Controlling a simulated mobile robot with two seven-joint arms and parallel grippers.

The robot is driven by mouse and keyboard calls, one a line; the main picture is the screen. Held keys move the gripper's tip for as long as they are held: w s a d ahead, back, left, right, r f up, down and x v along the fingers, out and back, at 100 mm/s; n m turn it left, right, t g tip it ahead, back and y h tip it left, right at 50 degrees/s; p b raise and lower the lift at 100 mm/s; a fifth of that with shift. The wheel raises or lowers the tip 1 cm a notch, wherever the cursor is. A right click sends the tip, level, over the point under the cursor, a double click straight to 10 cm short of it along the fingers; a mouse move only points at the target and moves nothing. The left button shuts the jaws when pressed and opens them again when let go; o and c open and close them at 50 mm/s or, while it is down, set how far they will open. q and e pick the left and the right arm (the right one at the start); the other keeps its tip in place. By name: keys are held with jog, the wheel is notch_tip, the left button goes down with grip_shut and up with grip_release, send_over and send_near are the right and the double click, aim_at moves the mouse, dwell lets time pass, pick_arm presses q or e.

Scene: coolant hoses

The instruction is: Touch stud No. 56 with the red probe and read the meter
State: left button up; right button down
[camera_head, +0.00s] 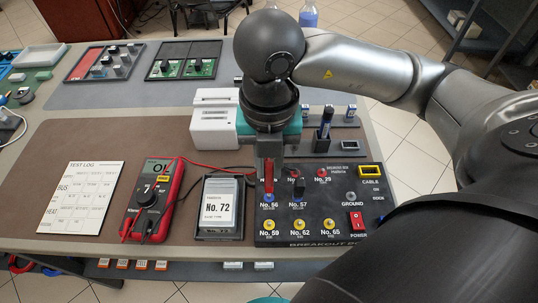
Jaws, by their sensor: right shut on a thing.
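The breakout box (318,240) is a black panel at centre right with labelled studs. A red lead runs from the meter area toward my right gripper. My left gripper is not in view.
A battery-like block marked No. 72 (217,204) sits between meter and box. A test log sheet (88,197) lies at left. A white device (214,119) and a dark pen-like item in a holder (326,122) stand behind. Trays with circuit boards lie at the back.

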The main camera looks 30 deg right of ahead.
dwell(0.5)
jog(key=shift+r+p, duration=0.85)
jog(key=shift+r, duration=0.1)
jog(key=shift+r+p, duration=2.05)
jog(key=shift+r, duration=0.55)
